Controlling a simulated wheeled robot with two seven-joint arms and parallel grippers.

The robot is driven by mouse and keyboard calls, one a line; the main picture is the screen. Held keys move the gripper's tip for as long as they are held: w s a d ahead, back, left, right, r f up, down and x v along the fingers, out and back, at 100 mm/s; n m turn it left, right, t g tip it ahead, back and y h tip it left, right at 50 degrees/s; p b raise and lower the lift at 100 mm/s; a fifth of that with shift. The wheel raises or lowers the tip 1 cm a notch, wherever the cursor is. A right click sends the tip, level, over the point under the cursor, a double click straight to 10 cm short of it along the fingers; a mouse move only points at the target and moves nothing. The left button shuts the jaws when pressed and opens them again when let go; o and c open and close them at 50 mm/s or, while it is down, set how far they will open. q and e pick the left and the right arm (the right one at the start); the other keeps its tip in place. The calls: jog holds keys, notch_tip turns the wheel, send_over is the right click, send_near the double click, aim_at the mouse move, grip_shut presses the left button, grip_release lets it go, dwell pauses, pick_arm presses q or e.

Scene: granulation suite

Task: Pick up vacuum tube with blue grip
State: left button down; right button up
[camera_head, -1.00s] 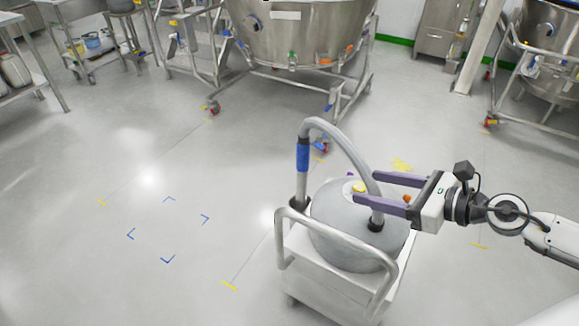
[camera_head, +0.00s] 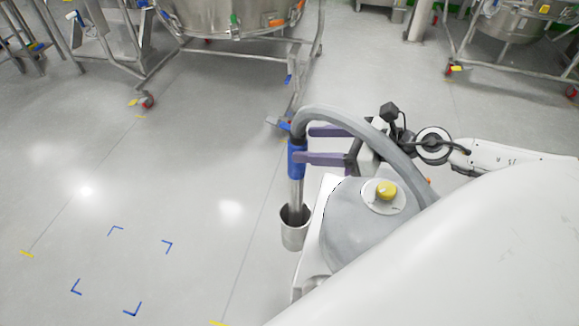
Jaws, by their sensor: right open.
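The vacuum tube (camera_head: 297,190) stands upright, its lower end in a metal cup (camera_head: 294,236) at the side of the vacuum. Its blue grip (camera_head: 297,163) is near the top, below where the grey hose (camera_head: 350,119) bends over to the right. My right gripper (camera_head: 303,144) is open, its two purple fingers pointing left at the height of the blue grip. The fingertips are at or very close to the grip; I cannot tell whether they touch it. My left gripper is not in view.
The grey vacuum body (camera_head: 350,215) with a yellow cap (camera_head: 386,190) stands right of the tube. A large steel vessel (camera_head: 225,15) on a wheeled frame stands behind. A white surface, probably mine, covers the lower right. The floor (camera_head: 150,190) on the left is clear.

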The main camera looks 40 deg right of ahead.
aim_at(301, 168)
pick_arm(q)
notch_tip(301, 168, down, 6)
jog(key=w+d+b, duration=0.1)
jog(key=b, duration=0.7)
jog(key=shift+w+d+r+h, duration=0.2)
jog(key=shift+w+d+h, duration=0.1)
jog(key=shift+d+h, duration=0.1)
pick_arm(e)
jog(key=shift+w+a+f, duration=0.2)
jog(key=shift+w+f, duration=0.3)
jog(key=shift+f, duration=1.2)
jog(key=shift+w+a+f, duration=0.15)
jog(key=shift+w+f, duration=0.35)
jog(key=shift+f, duration=1.15)
jog(key=shift+w+a+f, duration=0.2)
jog(key=shift+w+f, duration=0.3)
jog(key=shift+f, duration=1.2)
jog(key=shift+p+x, duration=0.6)
jog(key=shift+x, duration=1.1)
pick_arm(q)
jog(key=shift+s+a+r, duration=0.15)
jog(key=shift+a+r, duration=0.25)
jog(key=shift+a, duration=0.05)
pick_arm(e)
jog(key=shift+x, duration=0.85)
jog(key=c, duration=1.1)
